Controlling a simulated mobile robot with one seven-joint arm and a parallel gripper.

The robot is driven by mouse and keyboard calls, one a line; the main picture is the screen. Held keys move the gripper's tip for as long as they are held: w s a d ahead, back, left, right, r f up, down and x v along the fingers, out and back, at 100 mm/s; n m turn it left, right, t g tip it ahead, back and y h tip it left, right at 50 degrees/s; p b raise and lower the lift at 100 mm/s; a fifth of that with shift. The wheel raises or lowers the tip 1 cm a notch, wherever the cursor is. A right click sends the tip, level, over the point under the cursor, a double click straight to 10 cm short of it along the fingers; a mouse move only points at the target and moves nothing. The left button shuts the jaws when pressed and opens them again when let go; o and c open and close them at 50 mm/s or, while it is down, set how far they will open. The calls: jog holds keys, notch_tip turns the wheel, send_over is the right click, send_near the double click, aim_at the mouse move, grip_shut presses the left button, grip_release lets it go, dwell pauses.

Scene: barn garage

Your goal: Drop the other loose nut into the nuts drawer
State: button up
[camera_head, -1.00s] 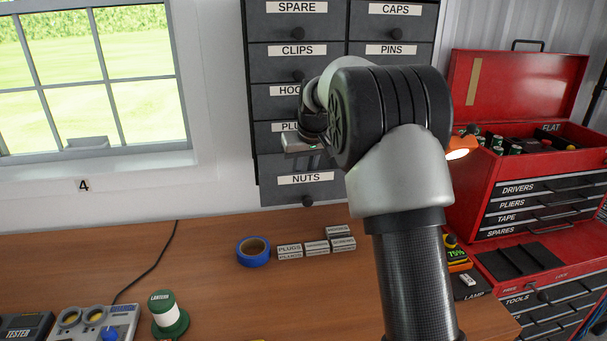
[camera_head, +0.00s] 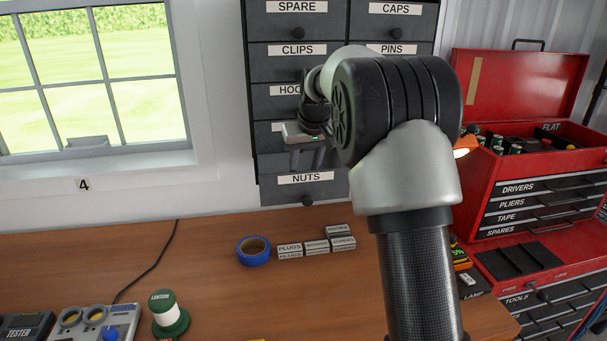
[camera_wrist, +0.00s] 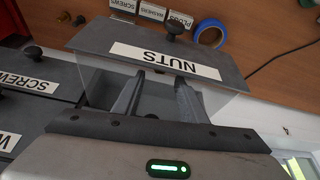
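The nuts drawer (camera_head: 322,190), grey with a NUTS label and a dark knob, is at the bottom left of the drawer cabinet. In the wrist view its front (camera_wrist: 92,40) stands out from the cabinet, with pale side walls behind it, so it looks pulled open. My gripper (camera_head: 307,165) is above the drawer; in the wrist view its two fingers (camera_wrist: 157,98) are spread apart over the drawer's inside. No nut shows between them. A small dark spot shows low between the fingers, too unclear to name.
Small labelled boxes (camera_head: 317,247) and a blue tape roll (camera_head: 253,252) lie on the wooden bench (camera_head: 220,285) below the drawer. A green and white lantern (camera_head: 168,314) stands front left. A red toolbox (camera_head: 520,75) is at the right. The middle of the bench is clear.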

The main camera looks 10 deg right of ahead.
jog(key=v, duration=1)
jog(key=s+r, duration=0.4)
jog(key=s, duration=0.6)
jog(key=s+m, duration=0.1)
jog(key=s, duration=0.9)
jog(key=shift+s+a+f+g, duration=0.5)
jog(key=shift+s+a+f, duration=0.25)
jog(key=shift+s+f, duration=7)
notch_tip(320, 180, up, 6)
jog(key=s+t, duration=0.1)
jog(key=t, duration=0.1)
jog(key=shift+s+d+m+h, duration=0.2)
jog(key=shift+s+m+h, duration=0.1)
jog(key=shift+s, duration=0.1)
